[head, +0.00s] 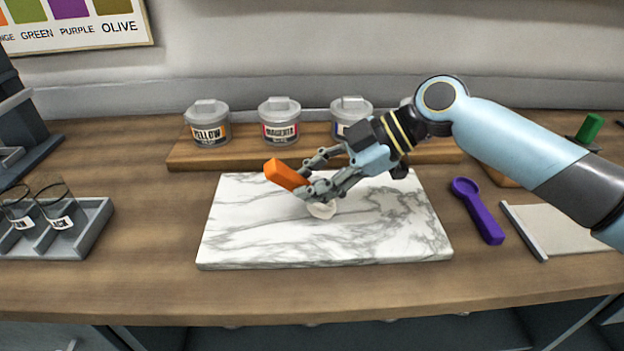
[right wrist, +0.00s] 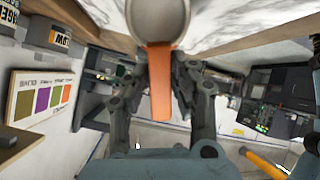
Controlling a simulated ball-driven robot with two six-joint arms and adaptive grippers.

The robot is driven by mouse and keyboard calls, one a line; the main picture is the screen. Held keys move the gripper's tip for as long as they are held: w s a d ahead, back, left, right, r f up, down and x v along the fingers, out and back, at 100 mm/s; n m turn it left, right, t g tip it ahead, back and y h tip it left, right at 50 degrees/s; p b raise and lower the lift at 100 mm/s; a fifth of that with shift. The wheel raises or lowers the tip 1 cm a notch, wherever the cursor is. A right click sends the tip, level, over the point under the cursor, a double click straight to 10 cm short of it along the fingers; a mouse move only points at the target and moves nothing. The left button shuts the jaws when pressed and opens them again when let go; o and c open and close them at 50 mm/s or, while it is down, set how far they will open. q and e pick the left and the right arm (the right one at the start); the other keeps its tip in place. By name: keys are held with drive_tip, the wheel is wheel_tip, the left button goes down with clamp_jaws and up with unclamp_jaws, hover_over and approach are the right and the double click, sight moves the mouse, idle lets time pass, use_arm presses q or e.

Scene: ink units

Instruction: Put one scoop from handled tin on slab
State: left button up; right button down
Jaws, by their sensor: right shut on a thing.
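My right gripper (head: 308,182) is over the marble slab (head: 240,235), shut on an orange-handled scoop (head: 285,174). The handle points up and to the left in the head view. In the right wrist view the orange handle (right wrist: 160,85) lies between the fingers, with a pale round bowl (right wrist: 157,20) at its end. In the head view a small cream round patch (head: 322,209) shows just below the fingers; I cannot tell whether it is the bowl or material on the slab. Which tin is the handled one I cannot tell. My left gripper is out of view.
Lidded tins stand on a wooden rack behind the slab: yellow (head: 208,125), magenta (head: 280,122), a third (head: 350,116) and one mostly hidden by my arm. A purple scoop (head: 478,210) and pale mat (head: 560,228) lie right. A grey tray (head: 92,228) with glasses stands left.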

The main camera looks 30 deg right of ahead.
drive_tip(key=shift+r+p, duration=1.65)
drive_tip(key=shift+r, duration=0.9)
drive_tip(key=shift+f, duration=0.1)
